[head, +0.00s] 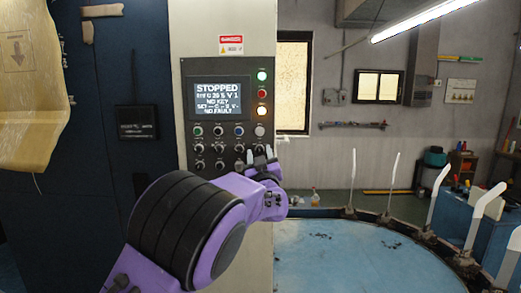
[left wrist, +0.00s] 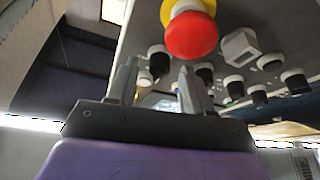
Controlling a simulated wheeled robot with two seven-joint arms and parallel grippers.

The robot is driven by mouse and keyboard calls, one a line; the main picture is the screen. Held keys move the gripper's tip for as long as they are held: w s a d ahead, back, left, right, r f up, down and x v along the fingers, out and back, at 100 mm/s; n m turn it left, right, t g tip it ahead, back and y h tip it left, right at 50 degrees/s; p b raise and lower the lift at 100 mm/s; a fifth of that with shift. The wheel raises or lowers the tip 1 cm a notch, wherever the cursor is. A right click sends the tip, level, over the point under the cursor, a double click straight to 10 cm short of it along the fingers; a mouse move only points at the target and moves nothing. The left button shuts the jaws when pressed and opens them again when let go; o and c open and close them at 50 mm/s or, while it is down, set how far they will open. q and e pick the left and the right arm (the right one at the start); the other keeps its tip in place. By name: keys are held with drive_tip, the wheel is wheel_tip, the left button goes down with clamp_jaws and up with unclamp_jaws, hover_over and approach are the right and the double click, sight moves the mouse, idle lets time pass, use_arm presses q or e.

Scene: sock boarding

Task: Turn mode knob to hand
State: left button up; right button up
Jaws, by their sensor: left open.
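The control panel (head: 186,120) carries rows of small black knobs, such as one at its lower left (head: 200,164). Their labels are too small to read, so I cannot tell which is the mode knob. My left gripper (head: 260,156) is at the panel's lower right, its fingers pointing up towards it. In the left wrist view the gripper (left wrist: 156,86) is open, with a black knob with a pale top (left wrist: 158,62) showing between and beyond the fingertips. I cannot tell whether they touch it. The gripper hides part of the lower panel in the head view.
A red emergency button on a yellow base (left wrist: 191,35) sits close to the fingers. A pale square-topped switch (left wrist: 239,45) and several knobs are to its right. The panel screen (head: 219,101) reads STOPPED, NO KEY. A round table (head: 350,255) with upright white boards stands at right.

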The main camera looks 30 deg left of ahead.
use_arm(q)
drive_tip(key=shift+w, duration=0.1)
clamp_jaws()
drive_tip(key=shift+n, duration=0.4)
drive_tip(key=n+g, duration=0.1)
drive_tip(key=n, duration=0.1)
drive_tip(key=n+g+y+b, duration=0.1)
drive_tip(key=n, duration=0.1)
drive_tip(key=shift+w+d+n+g, duration=0.1)
drive_tip(key=shift+n+g, duration=0.2)
drive_tip(key=shift+n, duration=0.1)
drive_tip(key=shift+d+r+n+g, duration=0.1)
drive_tip(key=shift+n+g, duration=0.55)
drive_tip(key=shift+n, duration=0.85)
drive_tip(key=shift+d+r+n+g, duration=0.1)
drive_tip(key=shift+n+g, duration=0.55)
drive_tip(key=shift+n, duration=0.85)
unclamp_jaws()
